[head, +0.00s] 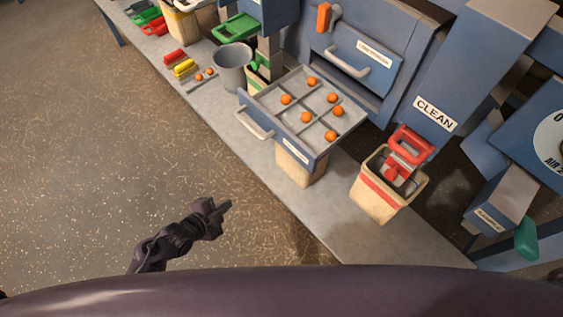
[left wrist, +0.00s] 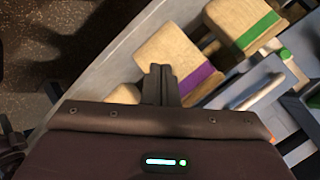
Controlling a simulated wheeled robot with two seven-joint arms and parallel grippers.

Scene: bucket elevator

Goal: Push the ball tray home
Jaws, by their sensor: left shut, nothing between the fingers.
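The ball tray (head: 285,139) is a blue-fronted drawer with a pale handle (head: 255,122) and a grey divided inside. It stands pulled out from the blue machine, with several orange balls (head: 306,117) in its compartments. My left gripper (head: 226,206) is over the floor in front of the bench, apart from the tray and below it in the picture. Its fingers (left wrist: 160,70) are shut and empty in the left wrist view. A pale handle on a blue part shows at the right of that view, but I cannot tell whether it is the tray's. My right gripper is not in view.
A cream bucket with a red band (head: 380,187) stands right of the tray. A grey bin (head: 232,67) is to its left. In the left wrist view, a purple-banded bucket (left wrist: 170,52) is near my fingers. The floor at left is clear.

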